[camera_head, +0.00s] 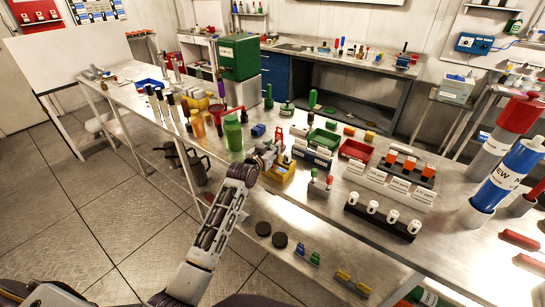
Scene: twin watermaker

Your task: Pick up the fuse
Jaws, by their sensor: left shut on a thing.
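My left arm reaches up from the bottom of the head view. My left gripper (268,156) is at the near edge of the long bench, beside a yellow block-like thing (280,172) and a red upright part (280,134). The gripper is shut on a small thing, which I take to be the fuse. Its outline is mostly hidden by the fingers and too small to make out clearly. White cylinders (392,215) stand in a black rack (378,222) to the right. My right gripper is not in view.
A green bottle (233,134) stands just left of the gripper. Green (322,138) and red (356,150) trays, and a rack of orange-topped parts (409,164), stand to the right. Large blue (508,178) and red-topped (505,135) cylinders are far right. A lower shelf holds black discs (280,240).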

